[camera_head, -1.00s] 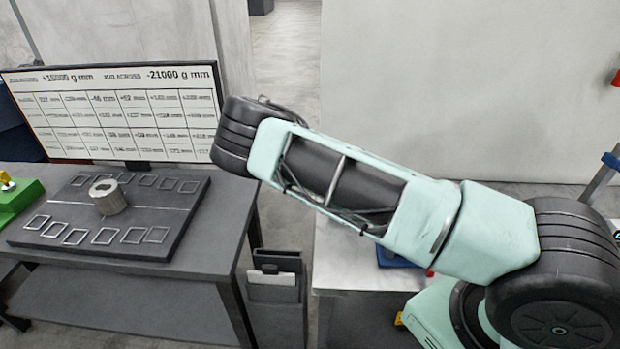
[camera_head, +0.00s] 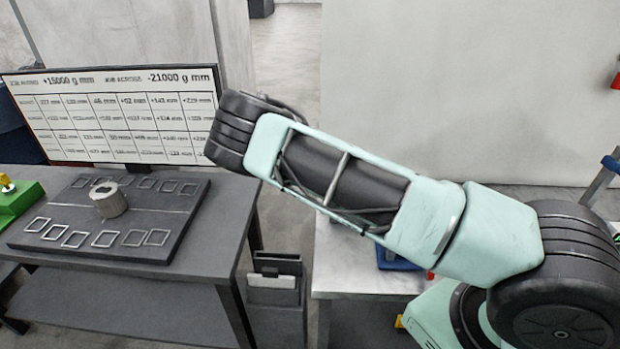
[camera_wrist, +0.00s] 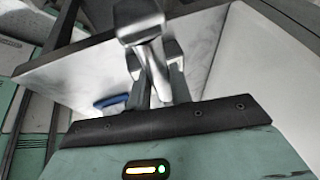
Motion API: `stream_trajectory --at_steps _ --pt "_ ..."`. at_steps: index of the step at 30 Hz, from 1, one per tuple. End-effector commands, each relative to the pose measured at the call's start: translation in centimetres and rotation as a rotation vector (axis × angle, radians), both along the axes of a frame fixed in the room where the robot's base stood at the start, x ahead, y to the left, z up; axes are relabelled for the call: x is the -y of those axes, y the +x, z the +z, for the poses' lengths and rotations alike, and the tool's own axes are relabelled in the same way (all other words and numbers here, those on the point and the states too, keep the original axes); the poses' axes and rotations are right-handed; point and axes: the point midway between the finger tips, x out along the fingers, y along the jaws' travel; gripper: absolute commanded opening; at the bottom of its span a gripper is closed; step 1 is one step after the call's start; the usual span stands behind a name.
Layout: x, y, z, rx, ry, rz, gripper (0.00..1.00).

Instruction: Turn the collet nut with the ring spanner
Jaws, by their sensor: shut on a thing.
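In the wrist view my gripper (camera_wrist: 158,82) is shut on a grey metal piece (camera_wrist: 140,24) with a blocky end that sticks out beyond the fingers. No ring shows on it, so I cannot tell whether it is the ring spanner. The head view shows my arm but not my gripper. I cannot pick out a collet nut for certain in either view. A short grey metal cylinder with a hole in its top (camera_head: 109,201) stands upright on a dark plate (camera_head: 150,246) at the left of the head view.
The dark plate has rows of outlined rectangles and lies on a dark table (camera_head: 212,262). A screen with figures (camera_head: 118,120) stands behind it. A green block (camera_head: 20,203) is at the left edge. A pale-topped bench (camera_head: 345,280) stands right of the gap, partly behind my arm.

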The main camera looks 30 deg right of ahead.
Motion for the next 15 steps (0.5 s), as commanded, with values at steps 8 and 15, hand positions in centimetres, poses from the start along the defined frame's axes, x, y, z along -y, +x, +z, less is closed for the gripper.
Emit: stream_trajectory --at_steps 8,15 --pt "0.0 0.0 1.3 0.001 -0.001 0.000 0.00" --pt "0.0 0.1 2.2 0.001 0.000 0.001 0.00"
